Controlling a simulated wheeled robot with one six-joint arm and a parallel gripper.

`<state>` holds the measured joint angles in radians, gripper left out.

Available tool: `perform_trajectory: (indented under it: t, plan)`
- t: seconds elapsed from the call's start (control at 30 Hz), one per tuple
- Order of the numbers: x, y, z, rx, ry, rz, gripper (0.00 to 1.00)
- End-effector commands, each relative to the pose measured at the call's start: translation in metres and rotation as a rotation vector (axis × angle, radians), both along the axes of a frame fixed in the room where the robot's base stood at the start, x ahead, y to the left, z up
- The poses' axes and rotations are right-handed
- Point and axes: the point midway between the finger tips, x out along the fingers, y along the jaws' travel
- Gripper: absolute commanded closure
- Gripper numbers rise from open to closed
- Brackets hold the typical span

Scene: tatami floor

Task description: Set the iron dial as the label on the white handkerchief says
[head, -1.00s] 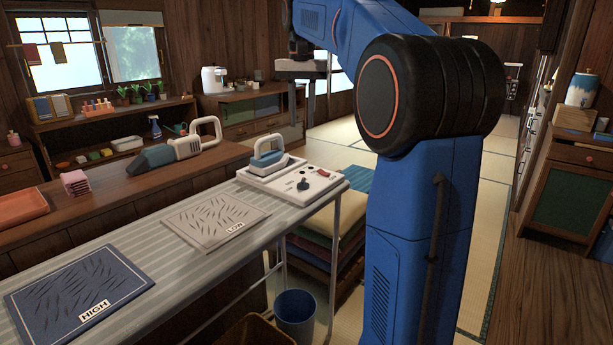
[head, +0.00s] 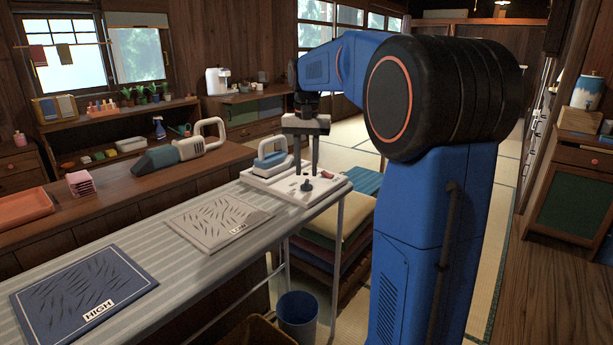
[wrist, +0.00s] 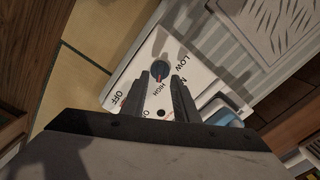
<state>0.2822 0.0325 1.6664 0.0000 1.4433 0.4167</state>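The iron station (head: 262,181) is a white base at the far end of the ironing board, with a blue-and-white iron (head: 270,160) resting on it. Its dark dial (head: 306,186) also shows in the wrist view (wrist: 160,68), with a red mark on the side toward the word HIGH. LOW and OFF are also printed there; other lettering is partly hidden by my fingers. The white handkerchief (head: 195,220) carries a label reading LOW (head: 238,228). My gripper (head: 306,173) points down above the dial, its fingers apart and empty; contact is not visible.
A dark blue handkerchief (head: 70,285) labelled HIGH lies at the board's near end. A red switch (head: 327,175) sits beside the dial. A handheld vacuum (head: 180,150) lies on the wooden counter behind. A blue bin (head: 298,313) stands below the board.

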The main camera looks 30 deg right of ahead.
Motion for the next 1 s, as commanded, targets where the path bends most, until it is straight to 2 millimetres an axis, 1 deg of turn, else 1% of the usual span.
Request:
perform_trajectory:
  t: [0.1, 0.27, 0.4, 0.63, 0.73, 0.77, 1.0]
  plan:
    - [0.000, 0.000, -0.016, 0.001, 0.001, 0.000, 0.73]
    - [0.000, 0.000, -0.028, 0.001, 0.001, 0.000, 0.73]
    - [0.000, 0.000, -0.032, 0.000, -0.001, 0.000, 0.73]
    - [0.000, 0.000, -0.032, -0.001, -0.001, 0.000, 0.73]
    - [0.000, 0.000, -0.032, -0.001, -0.001, 0.000, 0.97]
    - [0.000, 0.000, -0.032, -0.001, -0.001, 0.000, 1.00]
    - [0.000, 0.000, -0.032, -0.001, -0.001, 0.005, 1.00]
